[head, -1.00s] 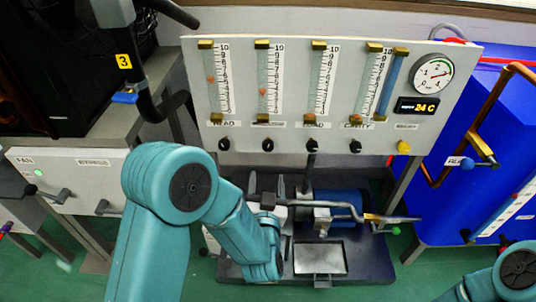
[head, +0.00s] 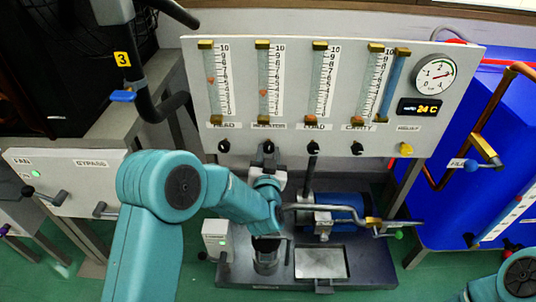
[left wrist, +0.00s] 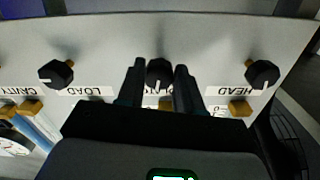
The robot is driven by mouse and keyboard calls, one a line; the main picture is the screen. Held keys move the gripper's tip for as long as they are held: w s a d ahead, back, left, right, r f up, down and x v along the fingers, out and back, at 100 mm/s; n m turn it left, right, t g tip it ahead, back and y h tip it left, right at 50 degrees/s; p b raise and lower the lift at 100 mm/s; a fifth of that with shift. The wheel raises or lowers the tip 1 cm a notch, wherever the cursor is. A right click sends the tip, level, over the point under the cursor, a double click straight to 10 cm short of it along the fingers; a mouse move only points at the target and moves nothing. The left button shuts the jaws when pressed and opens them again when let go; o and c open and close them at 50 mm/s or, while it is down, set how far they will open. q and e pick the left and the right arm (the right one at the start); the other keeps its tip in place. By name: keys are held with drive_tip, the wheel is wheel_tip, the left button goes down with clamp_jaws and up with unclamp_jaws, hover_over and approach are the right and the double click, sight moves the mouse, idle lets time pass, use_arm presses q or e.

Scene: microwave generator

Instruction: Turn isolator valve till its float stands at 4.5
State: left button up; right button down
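The isolator valve (head: 269,146) is a black knob under the second tube on the grey panel. Its label is partly readable, and it also shows in the left wrist view (left wrist: 159,72). The isolator's red float (head: 263,93) stands low in its tube, at roughly 3 on the scale. My left gripper (left wrist: 160,85) is upside down to the panel labels, with one dark finger on each side of the isolator knob. Narrow gaps seem to remain between fingers and knob; firm contact is not visible. My right gripper is out of view.
The head knob (head: 223,147), load knob (head: 311,147) and cavity knob (head: 357,149) flank it on the same panel. A bent metal pipe (head: 340,211) and a blue cylinder (head: 345,203) lie below. A black hose (head: 160,105) rises at left.

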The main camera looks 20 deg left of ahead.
use_arm(q)
drive_tip(key=c, duration=0.4)
drive_tip(key=shift+f+n+b, duration=0.15)
drive_tip(key=shift+n+b, duration=0.15)
drive_tip(key=shift+b, duration=0.15)
drive_tip(key=shift+n+b, duration=0.3)
drive_tip(key=shift+b, duration=0.05)
drive_tip(key=o, duration=1)
drive_tip(key=p+v, duration=0.2)
drive_tip(key=v, duration=1.4)
drive_tip(key=shift+s+d+r, duration=0.1)
drive_tip(key=shift+s+r, duration=0.1)
